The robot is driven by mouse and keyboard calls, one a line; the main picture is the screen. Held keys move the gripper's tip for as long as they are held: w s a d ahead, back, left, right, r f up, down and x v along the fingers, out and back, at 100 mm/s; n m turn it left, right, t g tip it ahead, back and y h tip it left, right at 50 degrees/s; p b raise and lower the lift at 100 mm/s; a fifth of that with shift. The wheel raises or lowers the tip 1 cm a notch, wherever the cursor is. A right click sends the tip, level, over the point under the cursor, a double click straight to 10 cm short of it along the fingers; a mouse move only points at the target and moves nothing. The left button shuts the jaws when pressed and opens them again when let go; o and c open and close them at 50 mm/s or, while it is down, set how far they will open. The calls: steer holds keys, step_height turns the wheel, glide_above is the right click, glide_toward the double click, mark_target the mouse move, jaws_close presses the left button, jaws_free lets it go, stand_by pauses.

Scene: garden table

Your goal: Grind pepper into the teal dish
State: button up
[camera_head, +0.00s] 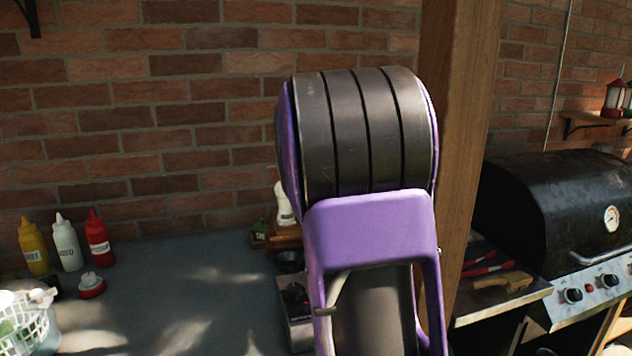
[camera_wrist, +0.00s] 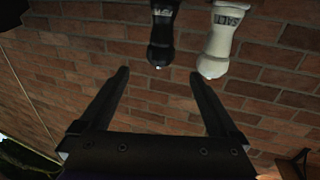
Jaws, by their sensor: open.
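My gripper (camera_wrist: 159,73) is open and empty in the wrist view, its two black fingers spread apart. A black pepper grinder (camera_wrist: 163,30) shows upside down at the top of that view, beyond the gap between the fingertips and apart from them. A white salt grinder (camera_wrist: 222,38) is beside it on the right. In the head view, a white shaker-like piece (camera_head: 284,204) shows at the left edge of my purple arm, which covers much of the middle. The black grinder and my gripper are hidden there. I see no teal dish in either view.
Yellow (camera_head: 33,247), white (camera_head: 66,243) and red (camera_head: 98,238) sauce bottles stand on the grey table (camera_head: 195,285) at left, near a white basket (camera_head: 25,325). A wooden post (camera_head: 458,120) and a black grill (camera_head: 560,205) are at right. The table's left-middle is clear.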

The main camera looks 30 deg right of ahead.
steer(key=p+x, duration=0.1)
steer(key=x, duration=1.3)
steer(key=shift+w+d, duration=0.15)
steer(key=shift+w, duration=0.2)
steer(key=c, duration=1.4)
steer(key=shift+n+t+y+b, duration=0.4)
steer(key=shift+n+y+b, duration=0.25)
steer(key=shift+y, duration=0.15)
steer(key=shift+n+t+y, duration=0.4)
steer(key=shift+n+y, duration=0.15)
steer(key=shift+y, duration=0.35)
steer(key=n+y+p, duration=0.1)
steer(key=y, duration=0.1)
steer(key=n+y+p, duration=0.1)
steer(key=a+n+y+p, duration=0.1)
steer(key=y, duration=0.1)
steer(key=shift+w+a+r+n+t+y, duration=0.1)
steer(key=shift+w+r+n+t+y, duration=0.05)
steer(key=shift+r+n+t+y, duration=0.2)
steer(key=shift+a+f+n+y+p, duration=0.2)
steer(key=shift+n+y+p, duration=0.3)
steer(key=shift+y, duration=0.45)
steer(key=shift+a+f+n+y+p, duration=0.1)
steer(key=shift+a+n+y+p, duration=0.15)
steer(key=shift+n+y, duration=0.55)
